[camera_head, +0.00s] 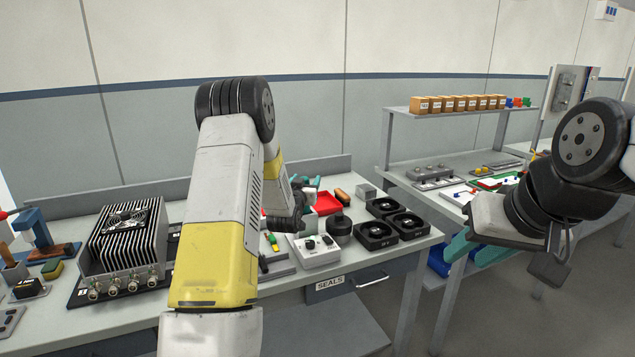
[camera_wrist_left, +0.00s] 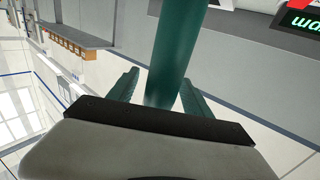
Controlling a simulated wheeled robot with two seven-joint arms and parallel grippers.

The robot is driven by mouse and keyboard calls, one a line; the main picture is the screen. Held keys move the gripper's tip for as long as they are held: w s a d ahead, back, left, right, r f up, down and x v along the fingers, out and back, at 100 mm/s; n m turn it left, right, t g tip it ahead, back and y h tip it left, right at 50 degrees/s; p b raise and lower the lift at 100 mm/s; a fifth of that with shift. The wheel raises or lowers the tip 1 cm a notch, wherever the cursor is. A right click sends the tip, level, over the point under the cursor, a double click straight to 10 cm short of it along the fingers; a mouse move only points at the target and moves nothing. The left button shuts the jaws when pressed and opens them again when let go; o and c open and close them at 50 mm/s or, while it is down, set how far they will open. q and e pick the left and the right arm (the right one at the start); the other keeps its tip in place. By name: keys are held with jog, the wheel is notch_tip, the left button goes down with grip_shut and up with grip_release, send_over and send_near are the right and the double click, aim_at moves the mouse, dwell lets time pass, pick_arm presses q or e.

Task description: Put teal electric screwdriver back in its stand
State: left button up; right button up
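The teal electric screwdriver (camera_wrist_left: 176,50) shows in the left wrist view as a smooth teal cylinder between the two teal fingers of my left gripper (camera_wrist_left: 160,88). The fingers sit close on both sides and appear shut on it; its end near the palm is hidden. In the head view my left gripper (camera_head: 308,186) is over the back of the near bench, mostly hidden by my arm. I cannot clearly make out the stand; a dark round piece (camera_head: 339,231) stands near the gripper. My right gripper (camera_head: 476,250) is at the right with its fingers apart, empty.
On the near bench are a finned black unit (camera_head: 125,235), a white control box (camera_head: 316,252), several black fans (camera_head: 377,234) and a red tray (camera_head: 326,204). A second bench with a shelf (camera_head: 450,113) of brown boxes stands behind at right.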

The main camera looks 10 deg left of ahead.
pick_arm(q)
jog(key=s, duration=0.7)
jog(key=shift+s, duration=0.4)
dwell(0.4)
jog(key=s+d+r+g, duration=0.4)
jog(key=s+r+g, duration=0.1)
jog(key=s+r, duration=0.6)
jog(key=s+d+g+h, duration=0.1)
jog(key=s+d+g, duration=0.1)
jog(key=s, duration=1.2)
jog(key=s+d+g+h, duration=0.1)
jog(key=s+g, duration=0.3)
jog(key=s, duration=0.9)
jog(key=shift+s+d+m+g, duration=0.3)
jog(key=shift+s+d+g, duration=0.1)
jog(key=shift+d, duration=0.1)
